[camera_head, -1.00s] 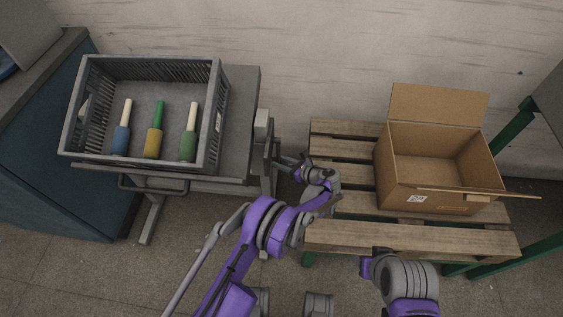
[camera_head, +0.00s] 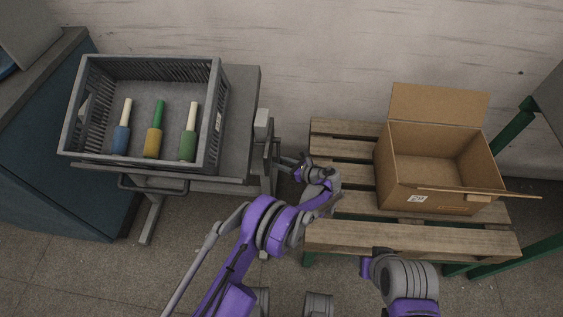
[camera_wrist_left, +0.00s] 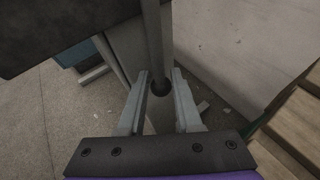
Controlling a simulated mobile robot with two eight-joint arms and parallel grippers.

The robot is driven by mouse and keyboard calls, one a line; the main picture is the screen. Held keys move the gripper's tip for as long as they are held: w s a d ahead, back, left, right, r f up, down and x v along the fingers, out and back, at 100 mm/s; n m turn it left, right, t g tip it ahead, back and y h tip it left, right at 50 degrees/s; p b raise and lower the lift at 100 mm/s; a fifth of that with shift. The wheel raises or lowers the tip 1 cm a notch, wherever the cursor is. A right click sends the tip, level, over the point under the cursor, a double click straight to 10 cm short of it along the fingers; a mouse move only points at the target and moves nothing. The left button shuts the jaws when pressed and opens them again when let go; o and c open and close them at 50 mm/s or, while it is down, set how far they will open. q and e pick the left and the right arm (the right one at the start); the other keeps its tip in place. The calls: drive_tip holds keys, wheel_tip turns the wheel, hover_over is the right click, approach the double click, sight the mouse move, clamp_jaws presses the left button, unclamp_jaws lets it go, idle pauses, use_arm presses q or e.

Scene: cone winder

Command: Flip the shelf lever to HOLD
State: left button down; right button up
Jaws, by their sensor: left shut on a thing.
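The shelf lever shows in the left wrist view as a grey rod with a dark round knob (camera_wrist_left: 160,87) at its end. My left gripper (camera_wrist_left: 160,73) has one finger on each side of it and is shut on it. In the head view my left gripper (camera_head: 282,159) is at the right side of the grey shelf (camera_head: 242,100), with the lever hard to make out there. No HOLD marking is readable. Of my right arm only links show at the bottom of the head view; its gripper does not show.
A grey crate (camera_head: 150,166) with three handled bobbin-like items stands on the shelf. An open cardboard box (camera_head: 432,197) sits on a wooden pallet platform (camera_head: 400,240) to the right. A blue cabinet (camera_head: 60,190) stands at the left. The wall is behind.

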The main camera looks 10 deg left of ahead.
use_arm(q)
drive_tip(key=s+r+m+g+h+b, duration=0.1)
drive_tip(key=s+r+m+g+b, duration=0.1)
drive_tip(key=s, duration=0.4)
drive_tip(key=shift+s+d+r+m+g, duration=0.2)
drive_tip(key=shift+m+g, duration=0.5)
drive_tip(key=shift+g, duration=0.6)
drive_tip(key=c, duration=0.9)
unclamp_jaws()
drive_tip(key=shift+a, duration=0.1)
drive_tip(key=shift+r, duration=0.1)
